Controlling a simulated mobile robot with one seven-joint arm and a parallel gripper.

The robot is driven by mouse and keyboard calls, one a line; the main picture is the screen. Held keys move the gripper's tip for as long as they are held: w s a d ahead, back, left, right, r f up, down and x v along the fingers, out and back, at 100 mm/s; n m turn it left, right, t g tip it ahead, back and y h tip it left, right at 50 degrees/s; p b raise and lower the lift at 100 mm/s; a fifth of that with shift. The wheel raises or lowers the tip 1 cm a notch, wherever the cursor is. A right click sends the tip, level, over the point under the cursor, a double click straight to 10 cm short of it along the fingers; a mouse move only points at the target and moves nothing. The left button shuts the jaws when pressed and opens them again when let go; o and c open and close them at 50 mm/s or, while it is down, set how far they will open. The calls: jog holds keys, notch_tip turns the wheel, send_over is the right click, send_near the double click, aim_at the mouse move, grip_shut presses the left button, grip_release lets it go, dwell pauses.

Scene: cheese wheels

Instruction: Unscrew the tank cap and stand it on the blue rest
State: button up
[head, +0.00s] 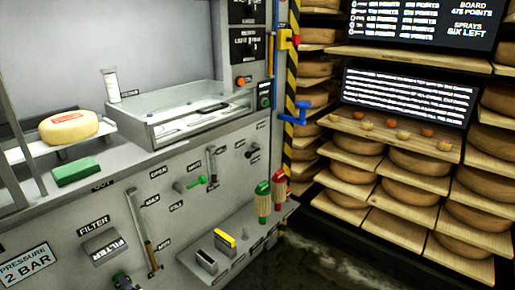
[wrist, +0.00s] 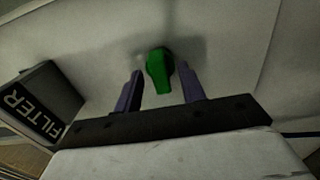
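In the wrist view, a green knob-like piece (wrist: 159,75) stands out from a pale panel, between the fingers of my gripper (wrist: 160,69). The two purple-grey fingers are apart, one on each side of it, with gaps visible. I cannot tell for sure whether this green piece is the tank cap.
The FILTER box (wrist: 42,103) juts out just left of my gripper; it also shows in the head view (head: 104,246). A low shelf (head: 240,250) holds two green-and-red handled brushes and blocks. A long lever (head: 143,232) stands to the right. Cheese racks (head: 385,228) fill the right.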

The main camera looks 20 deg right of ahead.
jog(key=shift+w+a, duration=0.15)
jog(key=shift+w, duration=0.15)
dwell(0.5)
grip_shut()
